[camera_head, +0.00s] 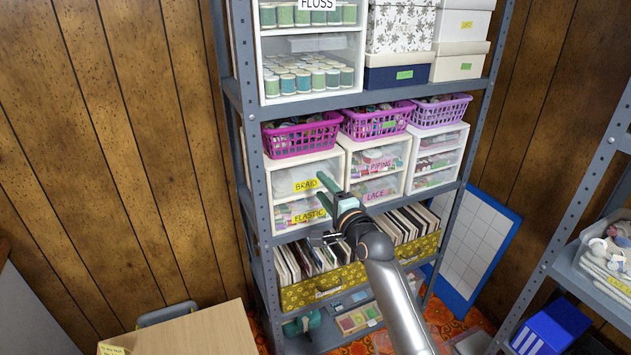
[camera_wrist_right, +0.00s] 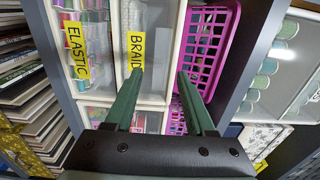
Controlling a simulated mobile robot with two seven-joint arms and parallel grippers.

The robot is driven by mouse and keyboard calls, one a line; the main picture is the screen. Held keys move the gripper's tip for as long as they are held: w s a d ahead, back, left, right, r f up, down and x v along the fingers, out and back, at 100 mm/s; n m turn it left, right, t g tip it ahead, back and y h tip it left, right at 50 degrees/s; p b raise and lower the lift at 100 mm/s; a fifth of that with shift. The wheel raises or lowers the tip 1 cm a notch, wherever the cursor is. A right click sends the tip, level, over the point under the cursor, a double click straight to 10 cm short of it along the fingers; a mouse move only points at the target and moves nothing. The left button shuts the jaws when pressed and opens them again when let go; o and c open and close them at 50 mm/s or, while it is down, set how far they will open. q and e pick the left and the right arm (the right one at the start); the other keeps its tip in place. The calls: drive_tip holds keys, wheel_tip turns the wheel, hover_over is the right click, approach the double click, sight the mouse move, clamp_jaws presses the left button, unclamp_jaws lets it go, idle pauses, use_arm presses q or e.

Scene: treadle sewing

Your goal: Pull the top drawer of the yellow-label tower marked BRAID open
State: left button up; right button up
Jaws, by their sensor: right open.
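The white drawer tower (camera_head: 341,165) with yellow labels stands at the left of the middle shelf. Its top drawer (camera_head: 288,182) has a clear front and a yellow BRAID label (camera_head: 306,184), and it looks shut. In the right wrist view the BRAID label (camera_wrist_right: 136,50) shows beside one fingertip. My right gripper (camera_head: 323,191) is open and empty in front of the tower. In the wrist view its two green fingers (camera_wrist_right: 160,73) point at the tower's front, one over the BRAID drawer and one near its top edge. I cannot tell whether they touch. My left gripper is not in view.
The ELASTIC drawer (camera_head: 308,215) is directly below. A magenta basket (camera_head: 301,137) sits on top of the tower. A PIPING and LACE tower (camera_head: 378,165) stands just to the right. The metal shelf post (camera_head: 259,180) is close on the left.

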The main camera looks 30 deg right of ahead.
sight(312, 177)
drive_tip(key=shift+w+d, duration=0.1)
drive_tip(key=shift+w, duration=2.2)
clamp_jaws()
drive_tip(key=shift+f, duration=0.1)
drive_tip(key=shift+s+f, duration=0.1)
drive_tip(key=shift+f, duration=0.05)
